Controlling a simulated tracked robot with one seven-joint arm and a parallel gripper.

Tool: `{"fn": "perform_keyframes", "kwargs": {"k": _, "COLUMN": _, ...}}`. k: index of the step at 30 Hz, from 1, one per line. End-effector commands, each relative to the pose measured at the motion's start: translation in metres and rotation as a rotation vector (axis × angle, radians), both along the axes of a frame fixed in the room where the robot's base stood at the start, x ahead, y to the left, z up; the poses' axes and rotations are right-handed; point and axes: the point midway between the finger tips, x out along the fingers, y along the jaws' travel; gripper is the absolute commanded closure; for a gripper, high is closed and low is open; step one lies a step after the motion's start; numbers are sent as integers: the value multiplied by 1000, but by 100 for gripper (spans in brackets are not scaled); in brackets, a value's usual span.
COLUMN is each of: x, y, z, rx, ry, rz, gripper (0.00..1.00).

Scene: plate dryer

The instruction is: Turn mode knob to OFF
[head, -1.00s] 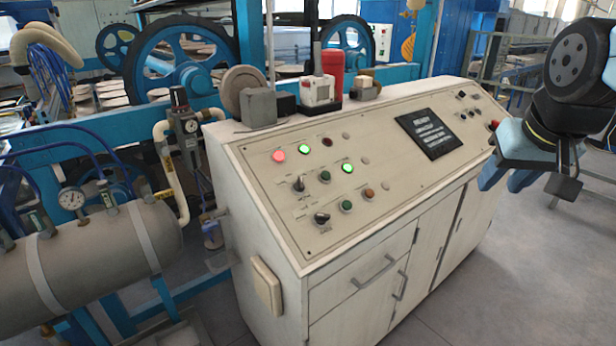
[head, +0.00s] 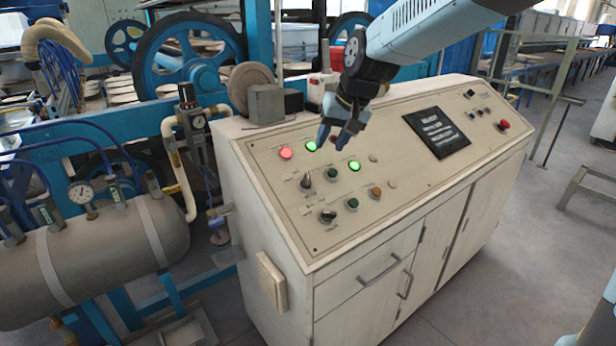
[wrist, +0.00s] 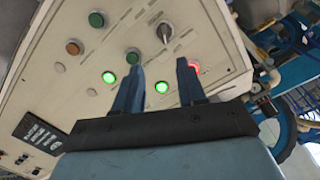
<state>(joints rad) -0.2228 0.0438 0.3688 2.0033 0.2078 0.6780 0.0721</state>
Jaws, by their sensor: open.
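Two black rotary knobs sit on the left part of the sloped control panel (head: 400,190): an upper knob (head: 306,182) and a lower knob (head: 327,216). Their labels are too small to read, so I cannot tell which is the mode knob. One knob with a pale pointer shows in the wrist view (wrist: 165,33), beyond my fingertips. My gripper (head: 333,142) is open and empty, over the upper left of the panel near the lit lamps. Its two blue fingers also show apart in the wrist view (wrist: 160,68). It appears clear of both knobs.
Lit red (head: 286,153) and green (head: 310,146) lamps and several push buttons surround the knobs. A dark display (head: 437,132) and a red button (head: 503,125) lie farther right. A grey box (head: 267,104) stands on the console's back edge.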

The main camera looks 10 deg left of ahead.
Motion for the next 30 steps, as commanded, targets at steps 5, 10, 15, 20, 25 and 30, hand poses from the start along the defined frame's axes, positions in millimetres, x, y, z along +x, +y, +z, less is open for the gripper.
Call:
{"fn": "perform_keyframes", "kwargs": {"k": 5, "x": 3, "y": 11, "z": -8, "rx": 8, "ry": 8, "rz": 9, "gripper": 60}}
{"fn": "perform_keyframes", "kwargs": {"k": 10, "x": 8, "y": 18, "z": -27, "rx": 7, "ry": 9, "rz": 9, "gripper": 60}}
{"fn": "perform_keyframes", "kwargs": {"k": 15, "x": 16, "y": 28, "z": -53, "rx": 7, "ry": 9, "rz": 9, "gripper": 60}}
{"fn": "perform_keyframes", "kwargs": {"k": 20, "x": 23, "y": 38, "z": -79, "rx": 7, "ry": 10, "rz": 9, "gripper": 60}}
{"fn": "perform_keyframes", "kwargs": {"k": 25, "x": 29, "y": 48, "z": -102, "rx": 7, "ry": 8, "rz": 9, "gripper": 60}}
{"fn": "perform_keyframes", "kwargs": {"k": 30, "x": 35, "y": 55, "z": -118, "rx": 8, "ry": 7, "rz": 8, "gripper": 60}}
